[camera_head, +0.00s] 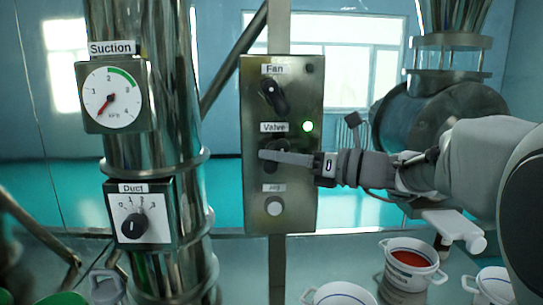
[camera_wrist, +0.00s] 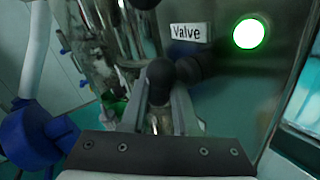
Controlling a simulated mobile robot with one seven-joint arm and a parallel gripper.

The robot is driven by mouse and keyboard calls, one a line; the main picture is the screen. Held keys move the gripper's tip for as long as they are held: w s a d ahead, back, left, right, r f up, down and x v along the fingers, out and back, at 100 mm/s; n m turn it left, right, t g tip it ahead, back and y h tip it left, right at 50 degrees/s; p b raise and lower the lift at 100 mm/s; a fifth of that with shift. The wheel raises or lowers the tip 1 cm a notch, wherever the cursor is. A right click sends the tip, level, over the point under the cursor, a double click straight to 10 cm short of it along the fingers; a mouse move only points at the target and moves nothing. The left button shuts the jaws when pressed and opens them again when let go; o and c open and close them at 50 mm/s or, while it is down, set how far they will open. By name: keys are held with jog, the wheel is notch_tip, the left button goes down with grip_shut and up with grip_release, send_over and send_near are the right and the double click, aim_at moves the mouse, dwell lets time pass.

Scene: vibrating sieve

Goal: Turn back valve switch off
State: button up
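The valve switch (camera_head: 274,165) is a black knob under the "Valve" label on a grey metal panel (camera_head: 251,205). A round light beside that label glows green (camera_head: 308,126); it is also lit in the wrist view (camera_wrist: 249,34). My gripper (camera_head: 264,155) reaches in from the right and covers much of the switch in the head view. In the wrist view its two fingers (camera_wrist: 160,95) flank the black knob end (camera_wrist: 160,74) closely and appear shut on it. The switch's exact angle is partly hidden by the fingers.
The fan switch (camera_head: 272,95) sits above on the same panel, with a dark lamp (camera_head: 310,69). A pale round button (camera_head: 274,206) is below. Left is a steel pipe with a suction gauge (camera_head: 110,97) and duct dial (camera_head: 134,226). White buckets (camera_head: 411,281) stand lower right.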

grip_shut()
jog(key=shift+r+p, duration=0.2)
jog(key=shift+p, duration=0.4)
jog(key=h+p, duration=0.1)
jog(key=n+g+p, duration=0.1)
jog(key=p, duration=0.1)
jog(key=shift+r+h, duration=0.3)
jog(key=shift+h, duration=0.1)
jog(key=n+g+h+p, duration=0.1)
jog(key=h+p, duration=0.1)
jog(key=p, duration=0.4)
jog(key=shift+a+r+h, duration=0.1)
jog(key=shift+a+h, duration=0.05)
jog(key=shift+h, duration=0.25)
jog(key=n+h+p, duration=0.1)
jog(key=h+p, duration=0.1)
jog(key=p, duration=0.1)
jog(key=shift+f+n+g+h+p, duration=0.15)
jog(key=shift+f+n+h, duration=0.15)
jog(key=shift+h, duration=0.5)
jog(key=shift+f+n+g+h+p, duration=0.15)
jog(key=shift+n+h, duration=0.25)
jog(key=shift+h, duration=0.7)
